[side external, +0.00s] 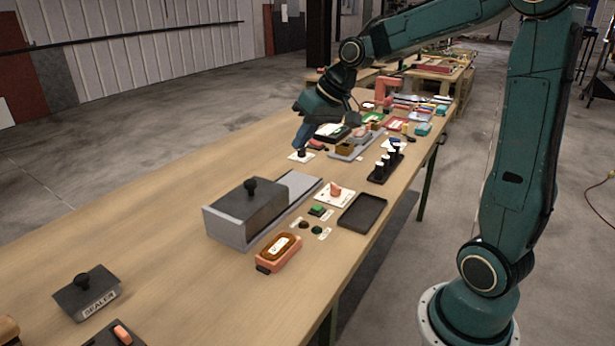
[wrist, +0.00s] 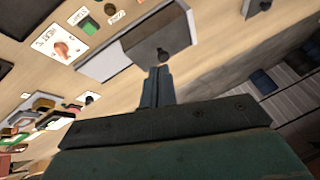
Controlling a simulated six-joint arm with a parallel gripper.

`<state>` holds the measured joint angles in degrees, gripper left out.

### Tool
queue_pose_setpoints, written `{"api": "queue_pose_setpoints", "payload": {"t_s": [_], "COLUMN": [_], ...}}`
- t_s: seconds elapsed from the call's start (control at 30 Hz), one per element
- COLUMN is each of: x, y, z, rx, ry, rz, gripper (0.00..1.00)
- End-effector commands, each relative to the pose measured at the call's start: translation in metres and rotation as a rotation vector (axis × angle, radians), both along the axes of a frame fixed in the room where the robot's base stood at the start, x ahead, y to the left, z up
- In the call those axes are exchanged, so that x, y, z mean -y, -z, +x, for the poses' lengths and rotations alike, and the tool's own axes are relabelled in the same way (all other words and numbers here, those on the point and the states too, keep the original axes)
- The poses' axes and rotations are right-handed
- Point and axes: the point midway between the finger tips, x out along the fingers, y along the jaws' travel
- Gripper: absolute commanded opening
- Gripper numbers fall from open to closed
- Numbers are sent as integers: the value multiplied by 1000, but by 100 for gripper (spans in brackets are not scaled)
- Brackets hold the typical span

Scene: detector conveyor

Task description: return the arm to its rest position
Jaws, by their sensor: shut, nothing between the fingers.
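My gripper (side external: 301,146) reaches over the long wooden table (side external: 165,215) from the right, its blue fingers pointing down near a small white plate with a black knob (side external: 301,156). I cannot tell whether the fingertips touch the knob. In the wrist view the fingers of my gripper (wrist: 158,70) are together with nothing between them. Past their tips in that view is the dark-lidded grey box (wrist: 155,38) with a black knob, which also shows in the side view (side external: 225,228).
Near the box are a white dial panel with a red knob (side external: 335,194), a black tray (side external: 362,212) and an orange-red device (side external: 279,253). A dark sealer block (side external: 86,294) stands at the front left. Many small items crowd the far end; the table's left stretch is bare.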

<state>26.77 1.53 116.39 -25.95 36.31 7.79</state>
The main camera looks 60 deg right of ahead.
Motion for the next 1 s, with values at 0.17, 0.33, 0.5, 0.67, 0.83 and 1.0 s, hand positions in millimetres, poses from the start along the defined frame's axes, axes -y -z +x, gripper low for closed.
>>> {"api": "queue_pose_setpoints", "payload": {"t_s": [0.17,0.33,0.5,0.67,0.83,1.0], "x": [-31,-53,-71,-82,-90,-92], "y": [-15,-24,-27,-27,-22,-14], "z": [-35,-69,-107,-142,-178,-205], "rx": [-5,-7,-8,-5,0,4], "ry": [-44,-76,-106,-133,-157,-173], "rz": [-64,-117,-164,-204,-237,-260], "gripper": [0,0,0,0,0,0]}}
